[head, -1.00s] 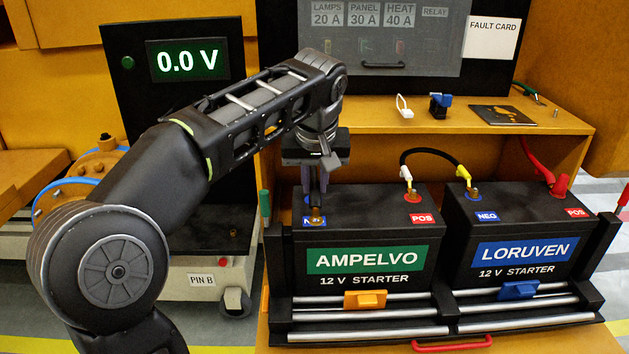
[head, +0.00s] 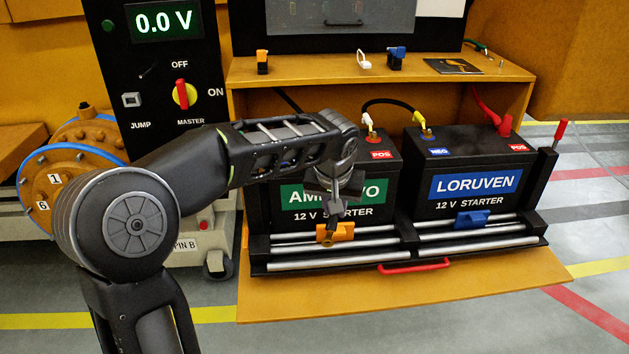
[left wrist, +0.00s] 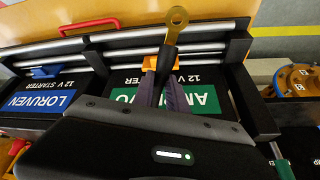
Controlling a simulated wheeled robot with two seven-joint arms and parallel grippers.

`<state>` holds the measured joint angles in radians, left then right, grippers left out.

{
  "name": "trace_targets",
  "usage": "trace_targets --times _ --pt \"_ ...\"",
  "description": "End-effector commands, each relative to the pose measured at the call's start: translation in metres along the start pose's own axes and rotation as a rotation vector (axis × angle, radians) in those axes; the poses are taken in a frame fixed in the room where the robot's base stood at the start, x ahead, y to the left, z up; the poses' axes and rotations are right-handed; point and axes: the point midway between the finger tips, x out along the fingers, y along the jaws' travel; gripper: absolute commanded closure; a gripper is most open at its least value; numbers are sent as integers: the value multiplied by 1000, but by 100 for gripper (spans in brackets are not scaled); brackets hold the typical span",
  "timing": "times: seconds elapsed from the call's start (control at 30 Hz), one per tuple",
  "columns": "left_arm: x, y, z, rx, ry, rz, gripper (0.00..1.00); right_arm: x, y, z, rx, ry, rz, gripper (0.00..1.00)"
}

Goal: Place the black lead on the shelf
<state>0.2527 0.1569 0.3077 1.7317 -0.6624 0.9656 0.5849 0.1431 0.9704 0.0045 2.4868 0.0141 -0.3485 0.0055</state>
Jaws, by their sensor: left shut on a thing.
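My left gripper (head: 333,205) is in front of the AMPELVO battery (head: 378,180). It is shut on the black lead's end, which has a black sleeve and a brass ring lug. In the left wrist view the lug (left wrist: 176,24) points away from the fingers (left wrist: 167,92), over the front rails and near the orange latch (left wrist: 185,66). The orange-brown shelf (head: 310,72) is above and behind the batteries. The gripper is in front of and below it. My arm hides the AMPELVO battery's negative side. My right gripper is not in view.
On the shelf are an orange clip (head: 262,62), a white loop (head: 363,59), a blue-and-black piece (head: 397,58) and a dark card (head: 452,66). The LORUVEN battery (head: 470,175) stands at the right. Bare shelf lies between the orange clip and white loop.

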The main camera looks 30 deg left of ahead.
Motion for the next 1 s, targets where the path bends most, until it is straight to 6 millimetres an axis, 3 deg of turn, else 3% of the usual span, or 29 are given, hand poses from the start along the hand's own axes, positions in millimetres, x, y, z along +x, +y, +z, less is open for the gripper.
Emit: trace_targets --times 0.03,0.2,0.33,0.5,1.0 --pt "19 12 13 36 -6 14 100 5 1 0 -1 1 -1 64" --pt "72 55 61 165 -6 74 100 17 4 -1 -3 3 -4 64" --pt "97 80 96 239 -6 117 100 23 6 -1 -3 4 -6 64" --pt "107 92 115 276 -7 144 100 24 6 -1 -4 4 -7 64" --pt "107 93 115 277 -6 144 100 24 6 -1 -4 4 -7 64"
